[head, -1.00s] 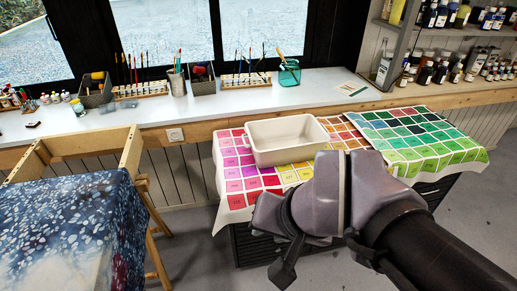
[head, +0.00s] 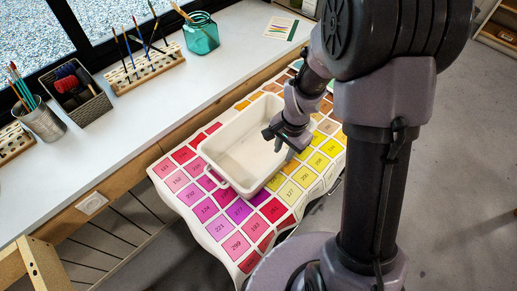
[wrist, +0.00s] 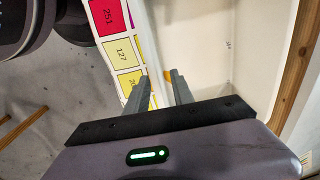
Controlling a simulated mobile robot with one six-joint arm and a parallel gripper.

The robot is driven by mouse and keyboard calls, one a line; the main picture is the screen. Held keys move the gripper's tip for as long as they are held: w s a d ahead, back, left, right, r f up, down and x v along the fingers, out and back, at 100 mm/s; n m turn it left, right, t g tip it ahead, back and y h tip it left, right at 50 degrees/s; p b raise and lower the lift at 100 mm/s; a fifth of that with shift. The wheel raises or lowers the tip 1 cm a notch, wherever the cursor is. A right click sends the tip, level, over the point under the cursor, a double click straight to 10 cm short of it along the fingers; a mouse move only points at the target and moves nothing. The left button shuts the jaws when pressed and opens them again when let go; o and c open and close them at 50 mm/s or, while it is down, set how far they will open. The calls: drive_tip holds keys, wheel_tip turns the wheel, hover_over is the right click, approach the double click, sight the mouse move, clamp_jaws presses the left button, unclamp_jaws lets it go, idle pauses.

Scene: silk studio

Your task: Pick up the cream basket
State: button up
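The cream basket (head: 222,153) is a rectangular tub with a handle on its left end. It sits on a cloth of coloured numbered squares (head: 228,243). My gripper (head: 270,134) is at the basket's right side in the head view, pointing down. In the wrist view, the two fingers of my gripper (wrist: 160,76) are close together, one on each side of the basket's pale wall (wrist: 158,42). The basket's inside (wrist: 218,50) shows to the right. I cannot tell whether the fingers press on the wall.
A white counter (head: 150,115) runs behind the cloth. It holds a grey basket (head: 82,98), a metal cup of brushes (head: 42,122), a wooden brush rack (head: 143,72) and a teal glass jar (head: 201,33). The floor (head: 455,190) at right is clear.

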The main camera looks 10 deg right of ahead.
sight(284, 158)
wheel_tip(284, 158, down, 4)
drive_tip(key=shift+s+d+f+b, duration=0.1)
drive_tip(key=shift+s+b, duration=0.05)
drive_tip(key=shift+b, duration=0.45)
drive_tip(key=f+b, duration=0.1)
drive_tip(key=f, duration=0.1)
drive_tip(key=f+b, duration=0.1)
drive_tip(key=f, duration=0.1)
drive_tip(key=f+b, duration=0.1)
drive_tip(key=f, duration=0.1)
drive_tip(key=shift+w+a, duration=0.2)
drive_tip(key=shift+w, duration=0.1)
drive_tip(key=shift+r, duration=0.2)
clamp_jaws()
drive_tip(key=shift+w, duration=0.1)
